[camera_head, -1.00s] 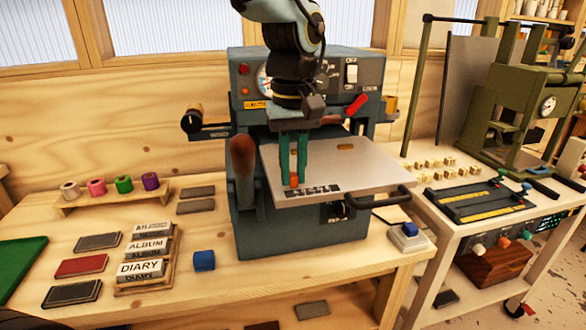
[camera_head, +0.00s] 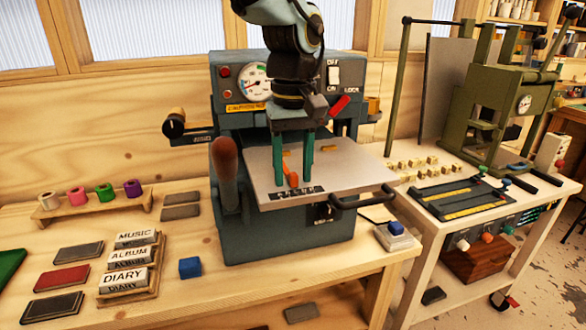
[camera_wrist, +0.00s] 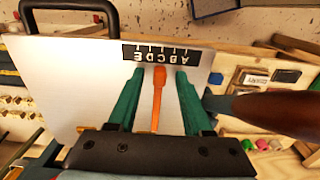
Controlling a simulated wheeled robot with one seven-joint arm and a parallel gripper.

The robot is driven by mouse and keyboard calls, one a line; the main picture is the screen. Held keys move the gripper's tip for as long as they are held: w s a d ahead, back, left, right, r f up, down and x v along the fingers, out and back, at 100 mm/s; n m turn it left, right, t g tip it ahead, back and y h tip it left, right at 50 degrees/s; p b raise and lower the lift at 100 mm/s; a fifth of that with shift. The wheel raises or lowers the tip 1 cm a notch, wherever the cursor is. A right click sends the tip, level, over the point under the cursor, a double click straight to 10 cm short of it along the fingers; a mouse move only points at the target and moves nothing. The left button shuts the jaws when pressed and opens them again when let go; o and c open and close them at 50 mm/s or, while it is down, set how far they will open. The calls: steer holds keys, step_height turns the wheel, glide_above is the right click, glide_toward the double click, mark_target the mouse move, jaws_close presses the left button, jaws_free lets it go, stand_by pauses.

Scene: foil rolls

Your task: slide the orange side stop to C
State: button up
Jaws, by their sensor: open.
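The orange side stop (camera_head: 291,176) lies on the light grey plate (camera_head: 345,178) of the press, its front end near the black lettered scale (camera_head: 298,194). In the wrist view the stop (camera_wrist: 159,95) is a long orange bar whose tip is just short of the scale (camera_wrist: 160,55), which appears upside down with letters A to E. My gripper (camera_head: 294,178) is open over the plate, its two green fingers on either side of the stop. In the wrist view there is a gap on both sides between the fingers (camera_wrist: 155,88) and the stop.
A brown-handled lever (camera_head: 224,160) stands left of the plate, and shows close to the right finger in the wrist view. A black bar handle (camera_head: 365,198) is at the plate's front right. The dark press body (camera_head: 290,240) stands behind and below.

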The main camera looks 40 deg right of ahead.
steer(key=shift+r, duration=0.1)
step_height(320, 180, up, 11)
steer(key=b, duration=0.2)
steer(key=shift+f, duration=0.2)
stand_by(0.4)
steer(key=shift+n, duration=0.5)
steer(key=w+a+f, duration=0.2)
steer(key=w+a, duration=0.1)
steer(key=w+a+f, duration=0.3)
steer(key=w, duration=0.1)
steer(key=w+a+f, duration=0.2)
steer(key=w+a, duration=0.1)
steer(key=shift+w+a+f, duration=0.15)
steer(key=shift+w+f, duration=0.05)
steer(key=shift+w, duration=0.05)
steer(key=w+a+f, duration=0.1)
steer(key=a+f, duration=0.3)
steer(key=a, duration=0.5)
steer(key=w+a+f+n+t, duration=0.1)
steer(key=a+f, duration=0.4)
steer(key=a, duration=0.5)
steer(key=w+a+f+n, duration=0.1)
steer(key=a+f, duration=0.3)
steer(key=a, duration=0.5)
steer(key=shift+w+a+f+t, duration=0.15)
steer(key=shift+a+f+t, duration=0.15)
steer(key=shift+a+f, duration=0.05)
